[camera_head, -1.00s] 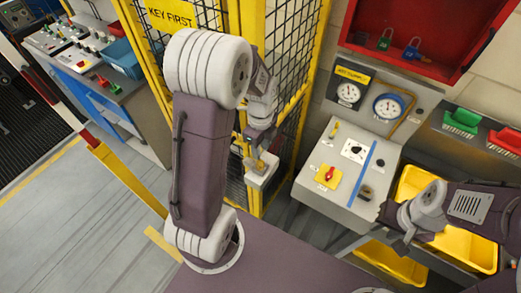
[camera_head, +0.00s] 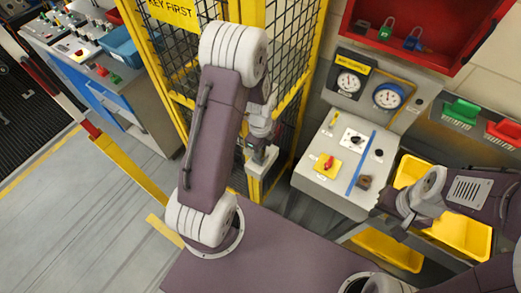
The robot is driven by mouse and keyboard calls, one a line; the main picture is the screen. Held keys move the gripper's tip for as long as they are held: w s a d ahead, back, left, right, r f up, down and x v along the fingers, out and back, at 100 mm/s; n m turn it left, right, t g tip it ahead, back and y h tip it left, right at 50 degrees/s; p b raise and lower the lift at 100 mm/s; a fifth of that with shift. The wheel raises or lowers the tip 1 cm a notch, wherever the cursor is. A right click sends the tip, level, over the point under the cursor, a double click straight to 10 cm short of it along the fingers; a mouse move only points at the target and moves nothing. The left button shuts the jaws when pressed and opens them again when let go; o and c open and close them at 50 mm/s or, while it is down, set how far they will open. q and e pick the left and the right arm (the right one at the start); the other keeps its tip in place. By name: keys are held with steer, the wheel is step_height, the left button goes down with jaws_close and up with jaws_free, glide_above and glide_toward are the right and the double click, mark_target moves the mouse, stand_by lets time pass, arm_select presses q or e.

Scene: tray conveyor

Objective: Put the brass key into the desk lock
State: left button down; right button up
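The sloped grey desk (camera_head: 318,180) stands right of the yellow mesh cage. A white plate with dark fittings (camera_head: 353,139) is on its top; it may hold the desk lock, but the keyhole is too small to make out. A small yellow upright piece (camera_head: 334,119) stands near the desk's back edge; I cannot tell whether it is the brass key. My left gripper (camera_head: 254,148) is at the pale box (camera_head: 262,162) on the cage post, its fingers too small to read. My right gripper (camera_head: 384,203) is beside the desk's right edge, its fingers unclear.
A red switch on a yellow plate (camera_head: 327,166), a blue strip (camera_head: 361,168) and a brown block (camera_head: 364,182) are on the desk. Gauges (camera_head: 348,81) stand behind it. Yellow bins (camera_head: 463,233) lie at the right.

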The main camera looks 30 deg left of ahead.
arm_select(q)
steer(key=shift+r, duration=0.15)
steer(key=shift+r+p, duration=1.65)
steer(key=shift+r, duration=0.05)
step_height(320, 180, up, 4)
steer(key=p, duration=0.3)
steer(key=shift+r+p, duration=0.1)
steer(key=shift+p, duration=0.25)
steer(key=shift+w, duration=0.1)
